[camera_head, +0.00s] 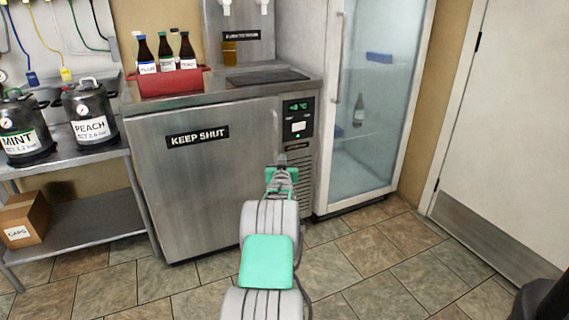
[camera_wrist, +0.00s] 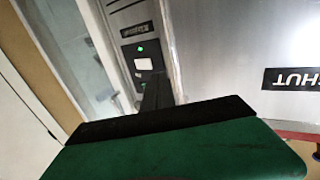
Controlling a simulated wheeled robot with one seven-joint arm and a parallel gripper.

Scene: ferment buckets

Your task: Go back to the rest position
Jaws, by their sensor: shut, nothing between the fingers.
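My gripper (camera_head: 282,160) is at the end of my outstretched arm, in front of the steel cabinet labelled KEEP SHUT (camera_head: 200,185). Its fingers are together with nothing held. In the head view the fingertips overlap the cabinet's right part, just below the control panel (camera_head: 298,117). Whether they touch the cabinet cannot be told. In the wrist view, which is turned nearly upside down, the closed dark fingers (camera_wrist: 157,95) show beyond my green gripper body, near the same panel (camera_wrist: 143,68). The cabinet door looks closed.
A red crate (camera_head: 168,92) with several dark bottles stands on the cabinet. A glass-door fridge (camera_head: 372,105) is to its right. A shelf (camera_head: 85,215) with MINT (camera_head: 22,128) and PEACH (camera_head: 92,113) kegs and a cardboard box (camera_head: 24,217) is left. Tiled floor (camera_head: 385,265) is clear at right.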

